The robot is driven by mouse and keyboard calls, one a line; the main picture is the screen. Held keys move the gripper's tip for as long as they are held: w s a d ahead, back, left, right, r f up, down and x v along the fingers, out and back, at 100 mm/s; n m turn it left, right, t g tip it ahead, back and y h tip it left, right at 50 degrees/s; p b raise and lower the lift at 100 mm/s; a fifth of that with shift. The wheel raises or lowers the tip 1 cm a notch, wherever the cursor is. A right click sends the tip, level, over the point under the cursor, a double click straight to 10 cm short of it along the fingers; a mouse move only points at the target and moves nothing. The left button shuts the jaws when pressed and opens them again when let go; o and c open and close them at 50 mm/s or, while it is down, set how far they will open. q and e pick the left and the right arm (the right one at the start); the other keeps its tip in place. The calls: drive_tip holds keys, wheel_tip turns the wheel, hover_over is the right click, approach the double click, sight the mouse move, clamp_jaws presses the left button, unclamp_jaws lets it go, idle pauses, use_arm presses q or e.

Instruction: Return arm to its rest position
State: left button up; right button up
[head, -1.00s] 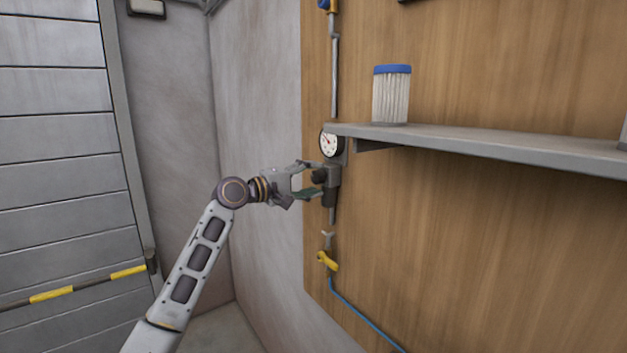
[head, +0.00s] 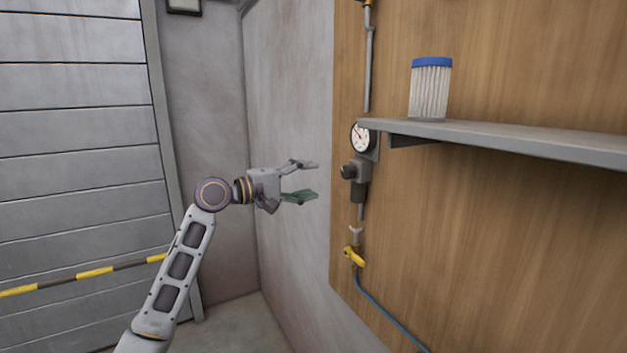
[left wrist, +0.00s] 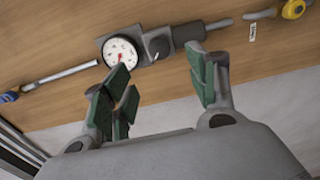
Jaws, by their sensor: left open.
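My left gripper (head: 308,182) is open and empty, held in the air to the left of the regulator (head: 358,178) on the wooden panel. A gap shows between its fingertips and the regulator's dark knob (head: 347,171). In the left wrist view the green-padded fingers (left wrist: 165,85) are spread, with nothing between them. The round white gauge (left wrist: 120,52) and the regulator body lie beyond them. The gauge also shows in the head view (head: 361,137). My right gripper is in neither view.
A grey shelf (head: 500,138) juts from the panel on the right, carrying a blue-topped pleated filter (head: 430,88). A yellow valve handle (head: 354,257) and blue hose (head: 390,318) are below the regulator. A slatted shutter (head: 75,130) and yellow-black bar (head: 95,272) stand at left.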

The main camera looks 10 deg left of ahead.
use_arm(q)
drive_tip(key=shift+m, duration=0.3)
